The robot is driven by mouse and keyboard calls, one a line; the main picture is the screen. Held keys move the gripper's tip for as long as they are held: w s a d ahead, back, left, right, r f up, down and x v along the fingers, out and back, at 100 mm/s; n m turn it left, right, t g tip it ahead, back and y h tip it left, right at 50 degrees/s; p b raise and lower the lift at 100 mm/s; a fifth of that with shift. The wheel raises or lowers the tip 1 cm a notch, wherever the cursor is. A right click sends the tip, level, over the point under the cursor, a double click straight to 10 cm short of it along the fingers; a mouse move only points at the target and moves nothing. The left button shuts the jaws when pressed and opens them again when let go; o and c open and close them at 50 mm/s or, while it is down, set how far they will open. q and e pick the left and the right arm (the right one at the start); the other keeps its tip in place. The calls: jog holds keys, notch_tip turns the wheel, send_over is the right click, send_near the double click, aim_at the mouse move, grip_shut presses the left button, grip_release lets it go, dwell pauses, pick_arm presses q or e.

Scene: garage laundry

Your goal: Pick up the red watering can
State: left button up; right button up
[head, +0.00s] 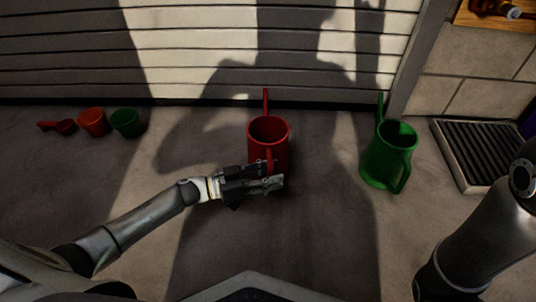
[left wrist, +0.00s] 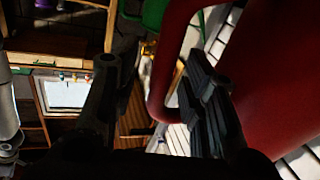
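The red watering can (head: 262,131) stands upright on the floor near the slatted door, its spout pointing away and its handle facing me. My left gripper (head: 272,174) is at the handle side of the can. In the left wrist view the can's body (left wrist: 275,80) fills the right side. The handle (left wrist: 163,85) shows between the two spread fingers of my left gripper (left wrist: 152,80), with one finger overlapping the handle's loop. I cannot tell whether either finger touches it. My right arm comes in at the right of the head view, but its gripper is out of view.
A green watering can (head: 387,155) stands to the right. A dark ribbed mat or grate (head: 485,152) lies further right. A red scoop (head: 62,127), an orange pot (head: 93,121) and a green pot (head: 127,122) are at the left. Floor around the red can is clear.

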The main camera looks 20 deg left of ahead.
pick_arm(q)
grip_shut()
jog(key=shift+r, duration=0.2)
dwell(0.4)
